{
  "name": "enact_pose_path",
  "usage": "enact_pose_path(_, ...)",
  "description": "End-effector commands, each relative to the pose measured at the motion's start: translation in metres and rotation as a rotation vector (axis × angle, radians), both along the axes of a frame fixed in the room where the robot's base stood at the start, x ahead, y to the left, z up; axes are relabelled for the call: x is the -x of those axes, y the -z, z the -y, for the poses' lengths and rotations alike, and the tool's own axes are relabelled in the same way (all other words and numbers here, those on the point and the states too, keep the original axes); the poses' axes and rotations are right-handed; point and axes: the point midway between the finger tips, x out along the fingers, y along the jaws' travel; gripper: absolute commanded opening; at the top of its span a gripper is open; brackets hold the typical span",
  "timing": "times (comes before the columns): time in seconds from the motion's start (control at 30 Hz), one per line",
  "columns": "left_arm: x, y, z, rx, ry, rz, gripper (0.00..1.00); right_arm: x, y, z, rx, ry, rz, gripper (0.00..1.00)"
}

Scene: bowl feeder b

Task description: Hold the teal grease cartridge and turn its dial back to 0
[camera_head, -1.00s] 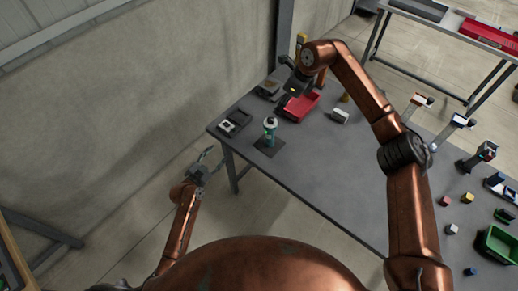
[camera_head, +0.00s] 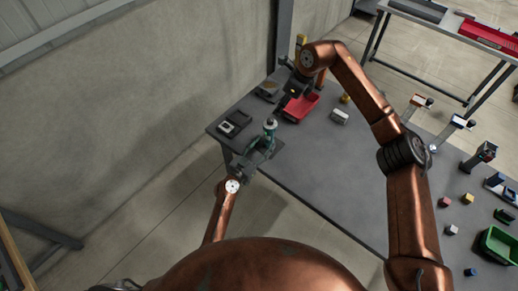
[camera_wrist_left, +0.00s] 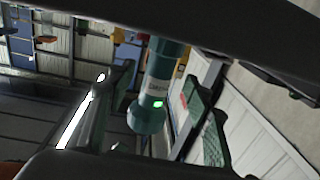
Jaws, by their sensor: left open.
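The teal grease cartridge (camera_head: 270,130) stands upright on a dark square pad (camera_head: 277,155) near the left end of the table. My left gripper (camera_head: 264,146) is at the cartridge, coming from the near side, and hides its lower part in the head view. In the left wrist view the cartridge (camera_wrist_left: 158,75) shows a white label and a small green mark, between the open fingers of my left gripper (camera_wrist_left: 155,115). I cannot make out the dial reading. My right gripper (camera_head: 287,98) hangs beside the red bin; its fingers are too small to read.
The red bin (camera_head: 301,107) lies behind the cartridge. A dark device with a light top (camera_head: 234,124) sits at the table's left edge, and a pale block (camera_head: 339,117) to the right. The middle of the table (camera_head: 335,170) is clear. A green bin (camera_head: 498,245) stands at the right.

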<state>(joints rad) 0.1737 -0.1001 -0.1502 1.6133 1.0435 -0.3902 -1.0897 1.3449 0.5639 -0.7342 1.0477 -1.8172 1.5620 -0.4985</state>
Motion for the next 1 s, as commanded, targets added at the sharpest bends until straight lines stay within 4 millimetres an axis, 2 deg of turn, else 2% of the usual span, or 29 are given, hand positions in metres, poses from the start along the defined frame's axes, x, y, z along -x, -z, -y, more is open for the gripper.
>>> enact_pose_path(0.1,-0.016,-0.001,0.011,0.002,0.001,0.0,0.47,0.0,0.0,0.0,0.0,0.0,0.0,0.29)
enact_pose_path(0.3,-0.034,0.0,0.021,-0.001,0.0,-0.001,0.47,0.0,0.0,0.0,0.0,0.0,0.0,0.29)
enact_pose_path(0.67,-0.038,0.0,0.023,-0.001,0.0,0.0,0.47,0.0,0.0,0.0,0.0,0.0,0.0,0.29)
enact_pose_path(1.0,-0.038,0.0,0.023,-0.002,0.0,0.0,0.24,0.0,0.0,0.0,0.0,0.0,0.0,0.29)
